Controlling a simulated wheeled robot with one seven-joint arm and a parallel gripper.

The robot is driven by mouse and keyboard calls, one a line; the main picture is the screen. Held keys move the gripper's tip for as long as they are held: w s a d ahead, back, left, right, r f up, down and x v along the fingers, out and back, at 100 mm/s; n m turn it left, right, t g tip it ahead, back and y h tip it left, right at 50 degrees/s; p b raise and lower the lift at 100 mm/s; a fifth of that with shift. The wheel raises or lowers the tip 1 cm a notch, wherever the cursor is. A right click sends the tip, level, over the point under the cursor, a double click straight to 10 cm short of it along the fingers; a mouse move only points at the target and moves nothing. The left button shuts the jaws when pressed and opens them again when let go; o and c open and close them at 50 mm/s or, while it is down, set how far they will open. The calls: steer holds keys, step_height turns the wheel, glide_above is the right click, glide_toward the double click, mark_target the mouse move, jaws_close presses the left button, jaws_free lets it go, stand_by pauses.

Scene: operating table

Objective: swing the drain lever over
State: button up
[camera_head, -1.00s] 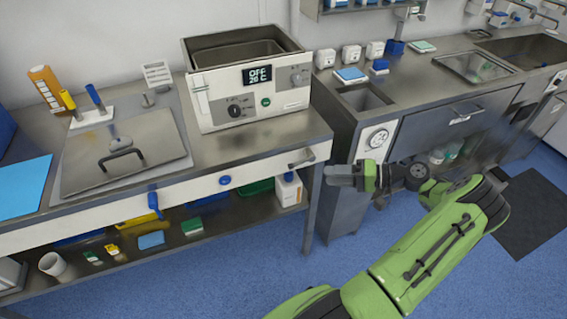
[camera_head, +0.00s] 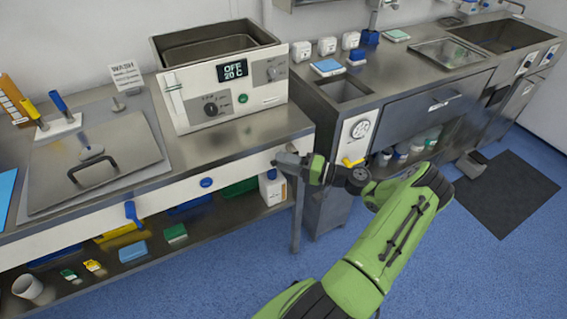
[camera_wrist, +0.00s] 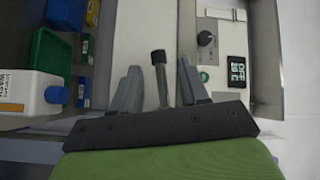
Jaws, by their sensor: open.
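The drain lever (camera_wrist: 159,78), a grey rod with a dark cylindrical tip, shows in the wrist view. It lies between the two fingers of my gripper (camera_wrist: 158,90), with gaps visible on both sides, so the fingers look apart from it. In the head view my gripper (camera_head: 284,160) is at the right end of the bench's white front panel (camera_head: 170,202), below the bath unit (camera_head: 222,90). There it largely hides the lever. My gripper is open.
A blue lever (camera_head: 132,212) and a blue knob (camera_head: 206,182) are farther left on the panel. A shelf below holds a white bottle (camera_head: 272,188) and coloured boxes. A cabinet with a dial (camera_head: 360,129) and yellow handle (camera_head: 350,162) stands right. Blue floor (camera_head: 460,270) is open in front.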

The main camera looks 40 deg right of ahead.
steer(key=shift+w+a, duration=0.2)
steer(key=shift+w, duration=0.15)
jaws_close()
